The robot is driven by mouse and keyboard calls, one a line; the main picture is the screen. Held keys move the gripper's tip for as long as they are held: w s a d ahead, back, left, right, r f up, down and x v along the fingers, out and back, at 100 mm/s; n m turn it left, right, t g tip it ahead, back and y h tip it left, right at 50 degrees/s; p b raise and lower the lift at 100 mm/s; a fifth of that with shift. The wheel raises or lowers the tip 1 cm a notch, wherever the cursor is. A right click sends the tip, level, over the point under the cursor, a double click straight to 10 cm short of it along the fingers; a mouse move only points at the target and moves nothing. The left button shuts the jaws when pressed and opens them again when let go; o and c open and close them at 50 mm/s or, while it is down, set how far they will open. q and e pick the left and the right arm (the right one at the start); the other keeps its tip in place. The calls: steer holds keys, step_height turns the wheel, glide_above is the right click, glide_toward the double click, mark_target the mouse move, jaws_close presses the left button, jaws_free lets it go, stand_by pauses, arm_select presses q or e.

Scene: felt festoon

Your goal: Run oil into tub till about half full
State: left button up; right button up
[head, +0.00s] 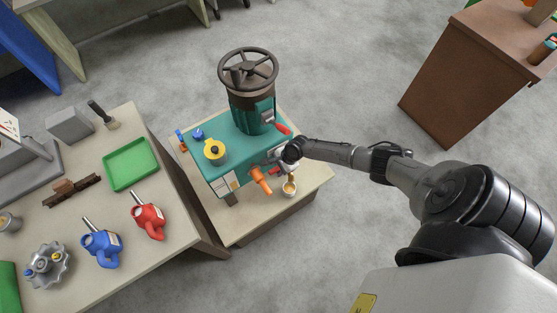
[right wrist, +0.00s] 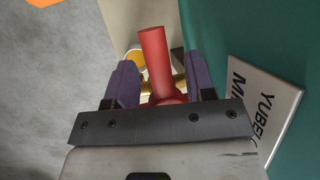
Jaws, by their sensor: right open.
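A teal machine (head: 238,150) with a big handwheel stands on a small table. At its front edge is a tap with a red lever (right wrist: 156,62), which stands between my right gripper's purple fingers in the right wrist view. My right gripper (head: 276,157) is open around the lever, with gaps visible on both sides. A brass part (right wrist: 178,84) shows behind the lever. The small white tub (head: 289,188) stands on the table below the tap, with yellow-brown oil in it. It also shows in the right wrist view (right wrist: 134,56), partly hidden; its level is hard to judge. My left gripper is out of view.
An orange handle (head: 261,180) sticks out left of the tub, and another red lever (head: 283,129) sits by the wheel column. The left table holds red (head: 148,216) and blue (head: 101,245) oil cans and a green tray (head: 131,164).

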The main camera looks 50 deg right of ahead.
steer(key=p+v, duration=0.3)
steer(key=v, duration=1)
steer(key=shift+s+r+p, duration=0.15)
steer(key=shift+r+p, duration=0.15)
steer(key=shift+r, duration=0.05)
